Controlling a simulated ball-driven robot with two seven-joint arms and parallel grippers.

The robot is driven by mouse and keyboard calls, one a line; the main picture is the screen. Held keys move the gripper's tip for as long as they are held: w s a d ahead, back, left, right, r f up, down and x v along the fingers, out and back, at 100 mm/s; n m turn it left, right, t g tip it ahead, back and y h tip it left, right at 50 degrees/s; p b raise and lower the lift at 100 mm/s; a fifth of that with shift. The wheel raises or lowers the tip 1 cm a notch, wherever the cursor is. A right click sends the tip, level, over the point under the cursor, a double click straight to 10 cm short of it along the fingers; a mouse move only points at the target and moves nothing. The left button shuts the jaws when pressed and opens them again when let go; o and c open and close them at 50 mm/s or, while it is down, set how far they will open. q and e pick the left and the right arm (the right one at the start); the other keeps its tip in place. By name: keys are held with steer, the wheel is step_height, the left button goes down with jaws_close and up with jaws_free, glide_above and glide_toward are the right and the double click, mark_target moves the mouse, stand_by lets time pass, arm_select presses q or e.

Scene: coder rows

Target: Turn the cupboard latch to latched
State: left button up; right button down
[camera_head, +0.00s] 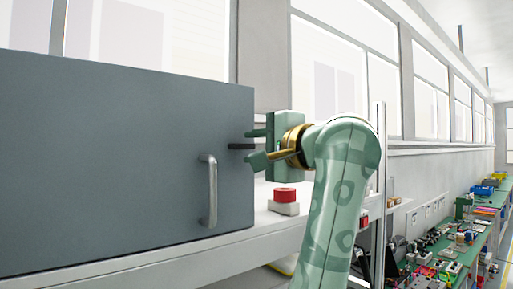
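The cupboard (120,160) is a large grey box with a flat front on the left in the head view. A silver upright handle (210,190) is on its door near the right edge. The latch (240,146) is a short dark bar lying about level at the cupboard's right edge, above the handle. Whether a finger touches the bar is hard to tell.
A red button on a pale box (285,197) stands on the light bench (255,247) just below my gripper. A thin metal post (378,190) rises behind my arm. Cluttered green benches (455,245) run along the wall at the far right.

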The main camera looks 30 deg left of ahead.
arm_select(q)
steer(key=shift+d, duration=0.1)
steer(key=shift+s+d, duration=0.15)
steer(key=shift+d, duration=0.1)
steer(key=b+v, duration=0.3)
steer(key=v, duration=1.2)
steer(key=shift+d+b, duration=0.3)
steer(key=shift+s, duration=0.1)
